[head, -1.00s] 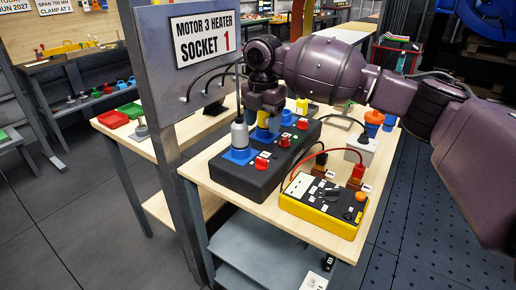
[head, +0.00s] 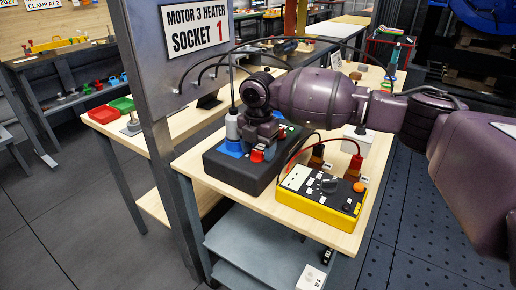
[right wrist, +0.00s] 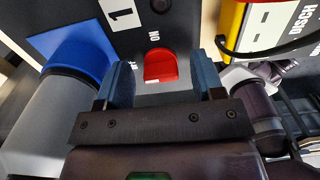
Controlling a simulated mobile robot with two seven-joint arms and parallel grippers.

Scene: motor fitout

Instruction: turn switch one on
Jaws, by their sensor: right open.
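Switch one is a red rocker (right wrist: 160,66) on the black socket box (right wrist: 185,25), beside a white "1" label (right wrist: 121,12) and an "ON" marking. In the head view the red switch (head: 257,156) shows at the front of the box (head: 235,177), just below my right gripper (head: 262,147). My right gripper (right wrist: 163,82) is open, with one blue finger on each side of the switch. I cannot tell whether they touch it. A grey plug (head: 233,126) stands in the blue socket (head: 231,149) beside it. My left gripper is not in view.
A yellow and black tester (head: 322,193) with red and black leads stands right of the box on the wooden bench (head: 190,163). A grey panel with a "Motor 3 heater socket 1" sign (head: 195,29) stands behind left, with black cables arching from it.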

